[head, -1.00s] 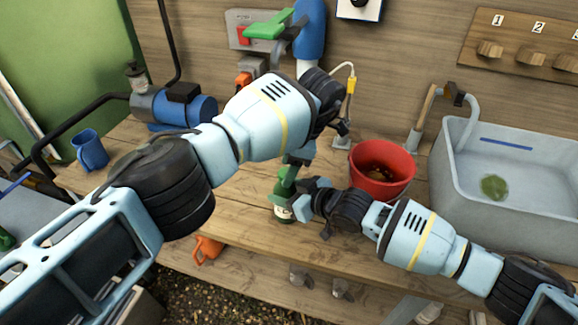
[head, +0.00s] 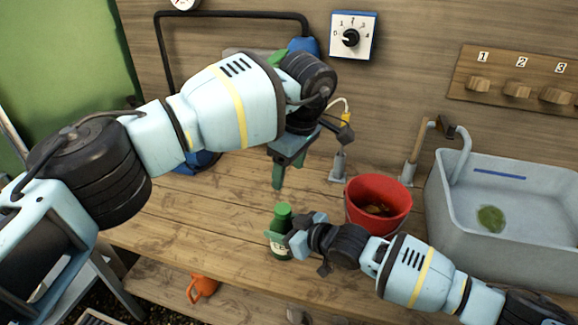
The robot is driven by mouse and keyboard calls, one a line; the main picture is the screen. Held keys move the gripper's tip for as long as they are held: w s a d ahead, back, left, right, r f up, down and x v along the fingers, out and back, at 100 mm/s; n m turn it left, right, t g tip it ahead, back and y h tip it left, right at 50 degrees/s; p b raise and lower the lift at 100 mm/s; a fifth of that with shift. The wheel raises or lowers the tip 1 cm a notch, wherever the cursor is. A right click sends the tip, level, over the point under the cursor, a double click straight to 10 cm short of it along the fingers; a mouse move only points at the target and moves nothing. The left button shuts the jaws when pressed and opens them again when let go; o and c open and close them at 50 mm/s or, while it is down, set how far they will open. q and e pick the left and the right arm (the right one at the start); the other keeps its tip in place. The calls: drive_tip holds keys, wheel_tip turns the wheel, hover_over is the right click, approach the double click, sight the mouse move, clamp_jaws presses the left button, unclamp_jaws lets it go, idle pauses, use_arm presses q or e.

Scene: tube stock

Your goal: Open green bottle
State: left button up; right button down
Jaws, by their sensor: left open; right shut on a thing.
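The green bottle (head: 282,254) stands upright on the wooden bench, with a pale label and a brighter green cap (head: 283,209) on its top. My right gripper (head: 290,240) comes in from the right and is shut on the bottle's body, hiding part of it. My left gripper (head: 289,176) is open above the bottle, pointing down. Its fingers are apart from the cap, with a gap of bench showing between them. Nothing shows between the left fingers.
A red bucket (head: 368,222) stands just right of the bottle, behind my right wrist. A grey sink (head: 462,242) is farther right. An orange jug (head: 203,287) is below the bench top. The bench (head: 190,215) left of the bottle is clear.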

sight(283, 209)
use_arm(q)
drive_tip(key=f, duration=0.3)
drive_tip(key=a+f+m, duration=0.1)
drive_tip(key=f, duration=0.3)
drive_tip(key=f+m, duration=0.1)
drive_tip(key=f, duration=0.2)
drive_tip(key=shift+w+a+f, duration=0.1)
drive_tip(key=shift+a+f, duration=0.1)
drive_tip(key=shift+f, duration=0.15)
idle(0.3)
drive_tip(key=c, duration=1.2)
drive_tip(key=n, duration=0.6)
drive_tip(key=shift+w+d+g, duration=0.1)
drive_tip(key=shift+g, duration=0.3)
drive_tip(key=n, duration=0.6)
drive_tip(key=shift+w+g, duration=0.1)
drive_tip(key=shift+g, duration=0.3)
drive_tip(key=n, duration=0.5)
drive_tip(key=shift+g, duration=0.4)
drive_tip(key=n, duration=0.3)
drive_tip(key=n+h, duration=0.1)
drive_tip(key=n, duration=0.2)
drive_tip(key=shift+r+g, duration=0.1)
drive_tip(key=shift+g, duration=0.2)
